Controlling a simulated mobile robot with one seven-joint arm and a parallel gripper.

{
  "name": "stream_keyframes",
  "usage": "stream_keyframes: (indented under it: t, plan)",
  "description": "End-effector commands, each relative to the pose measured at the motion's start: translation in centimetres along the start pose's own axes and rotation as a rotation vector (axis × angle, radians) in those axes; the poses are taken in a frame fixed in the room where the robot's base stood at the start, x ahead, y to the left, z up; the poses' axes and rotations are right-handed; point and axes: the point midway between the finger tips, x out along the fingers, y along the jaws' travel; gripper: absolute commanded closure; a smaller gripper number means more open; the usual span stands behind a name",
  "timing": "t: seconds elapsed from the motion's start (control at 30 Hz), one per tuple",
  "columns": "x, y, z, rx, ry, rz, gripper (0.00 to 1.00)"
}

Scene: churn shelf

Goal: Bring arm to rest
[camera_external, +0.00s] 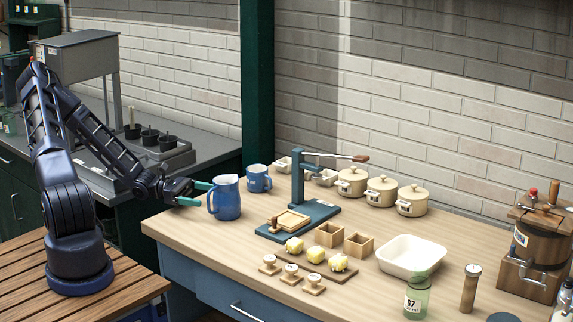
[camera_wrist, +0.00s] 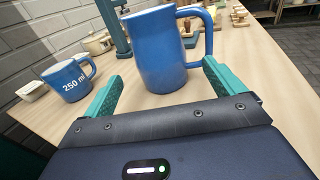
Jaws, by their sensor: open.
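My gripper (camera_external: 196,192) is at the left end of the wooden counter, at about the height of a blue pitcher (camera_external: 226,198). Its teal fingers are open. In the wrist view my gripper (camera_wrist: 158,92) points at the blue pitcher (camera_wrist: 163,50), which stands upright on the counter just beyond and between the fingertips. I cannot tell whether a finger touches it. My arm reaches across from its base at the left with its elbow bent high.
A blue mug (camera_wrist: 68,80) marked 250 ml stands close by, left of the pitcher in the wrist view. A blue lever press (camera_external: 298,210), lidded pots (camera_external: 381,191), a white basin (camera_external: 411,258) and a green jar (camera_external: 417,297) stand farther right. A green post (camera_external: 257,80) rises behind.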

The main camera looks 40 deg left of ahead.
Motion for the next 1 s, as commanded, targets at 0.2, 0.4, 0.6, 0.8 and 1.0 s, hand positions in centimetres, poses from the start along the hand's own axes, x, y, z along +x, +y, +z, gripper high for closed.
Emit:
stream_keyframes:
  t: [0.2, 0.4, 0.6, 0.8, 1.0]
  plan:
    - [0.1, -1.5, -0.5, 0.075, 0.102, -0.086, 0.06]
    - [-0.2, -3.0, -0.6, 0.157, 0.203, -0.18, 0.06]
    - [-0.8, -4.1, -0.4, 0.235, 0.293, -0.267, 0.06]
    - [-1.4, -5.0, 0.2, 0.317, 0.381, -0.355, 0.06]
    - [-1.7, -6.1, 1.2, 0.404, 0.467, -0.451, 0.06]
